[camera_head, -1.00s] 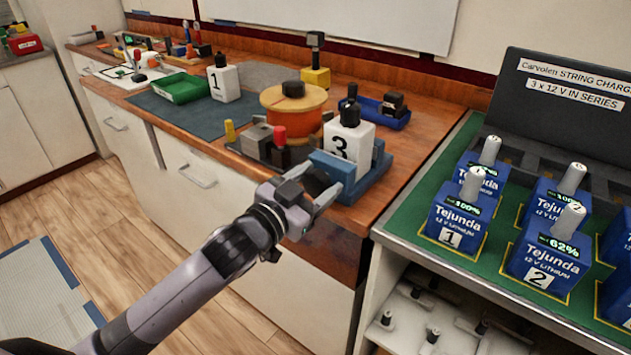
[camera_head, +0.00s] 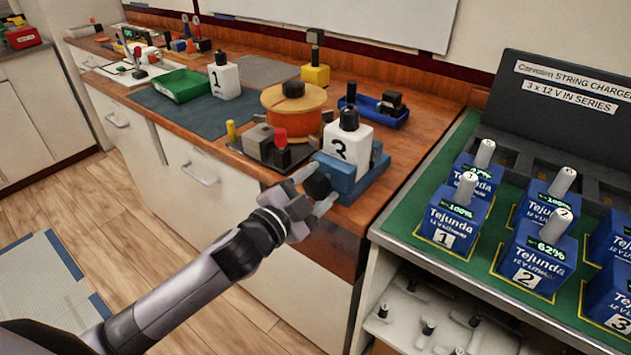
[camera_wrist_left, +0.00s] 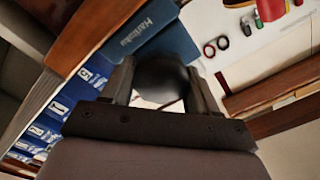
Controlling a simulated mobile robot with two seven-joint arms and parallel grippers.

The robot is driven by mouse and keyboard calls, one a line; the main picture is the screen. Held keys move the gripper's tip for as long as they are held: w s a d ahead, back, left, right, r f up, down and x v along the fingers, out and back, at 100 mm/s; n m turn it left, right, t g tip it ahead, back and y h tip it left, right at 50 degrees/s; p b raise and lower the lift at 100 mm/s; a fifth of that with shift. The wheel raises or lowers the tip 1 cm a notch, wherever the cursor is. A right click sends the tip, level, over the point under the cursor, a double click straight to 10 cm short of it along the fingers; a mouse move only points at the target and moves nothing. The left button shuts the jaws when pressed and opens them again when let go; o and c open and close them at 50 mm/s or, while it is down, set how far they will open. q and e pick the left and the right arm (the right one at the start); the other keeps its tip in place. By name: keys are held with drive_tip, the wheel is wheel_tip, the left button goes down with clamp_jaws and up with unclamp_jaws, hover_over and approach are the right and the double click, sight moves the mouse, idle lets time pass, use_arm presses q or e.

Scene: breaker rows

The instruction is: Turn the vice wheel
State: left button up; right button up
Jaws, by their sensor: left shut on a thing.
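The blue vice (camera_head: 369,178) stands at the front edge of the wooden bench, and its side also shows in the left wrist view (camera_wrist_left: 150,38). The black vice wheel (camera_head: 317,186) faces out over the bench edge. My left gripper (camera_head: 314,194) is shut on the wheel, one finger on each side. In the left wrist view the dark round wheel (camera_wrist_left: 162,73) sits between the fingers. My right gripper is not in view.
The charger bench (camera_head: 408,226) with blue batteries is at right.

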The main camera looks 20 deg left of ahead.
use_arm(q)
drive_tip(key=shift+d+m, duration=0.1)
drive_tip(key=shift+m, duration=0.4)
drive_tip(key=o, duration=1)
drive_tip(key=shift+r, duration=0.1)
drive_tip(key=shift+s, duration=0.1)
drive_tip(key=shift+s, duration=0.25)
drive_tip(key=shift+v, duration=3.3)
